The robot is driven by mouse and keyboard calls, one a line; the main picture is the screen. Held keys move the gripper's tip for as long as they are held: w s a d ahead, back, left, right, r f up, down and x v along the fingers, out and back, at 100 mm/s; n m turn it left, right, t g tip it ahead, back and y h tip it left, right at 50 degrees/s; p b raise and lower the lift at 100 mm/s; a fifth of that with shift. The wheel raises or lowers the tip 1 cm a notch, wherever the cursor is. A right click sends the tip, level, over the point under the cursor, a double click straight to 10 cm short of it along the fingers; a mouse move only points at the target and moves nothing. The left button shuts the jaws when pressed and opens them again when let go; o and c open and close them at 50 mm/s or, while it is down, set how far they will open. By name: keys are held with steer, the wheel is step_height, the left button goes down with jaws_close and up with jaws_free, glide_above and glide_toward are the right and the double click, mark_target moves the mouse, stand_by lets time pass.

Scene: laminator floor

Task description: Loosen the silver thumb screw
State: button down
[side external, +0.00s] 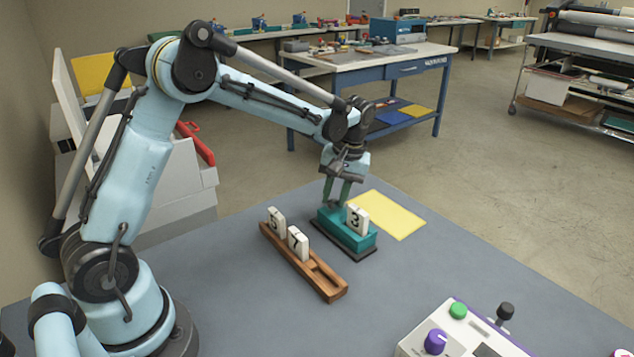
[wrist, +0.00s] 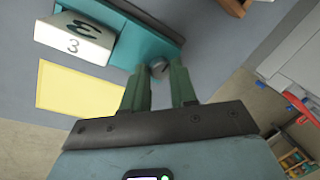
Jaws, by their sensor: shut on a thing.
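The silver thumb screw (wrist: 158,68) is a small dark grey round knob at the end of the teal block (wrist: 152,42) in the wrist view. My gripper (wrist: 159,75) has its two green fingers on either side of it, shut on it. In the side external view my gripper (side external: 341,204) points down at the far left end of the teal block (side external: 352,238), which sits on a dark base. The screw is hidden there by the fingers. A white tile marked 3 (side external: 357,218) stands upright in the block, close to my gripper.
A wooden rack (side external: 325,283) holding two white number tiles stands left of the block. A yellow sheet (side external: 385,214) lies flat behind it. A control box with a purple knob (side external: 435,342) is at the front right. The grey table between is clear.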

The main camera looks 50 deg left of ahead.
steer(key=shift+n, duration=0.3)
stand_by(0.4)
steer(key=c, duration=0.9)
jaws_free()
steer(key=shift+r, duration=0.1)
steer(key=v, duration=1.2)
steer(key=shift+a, duration=0.1)
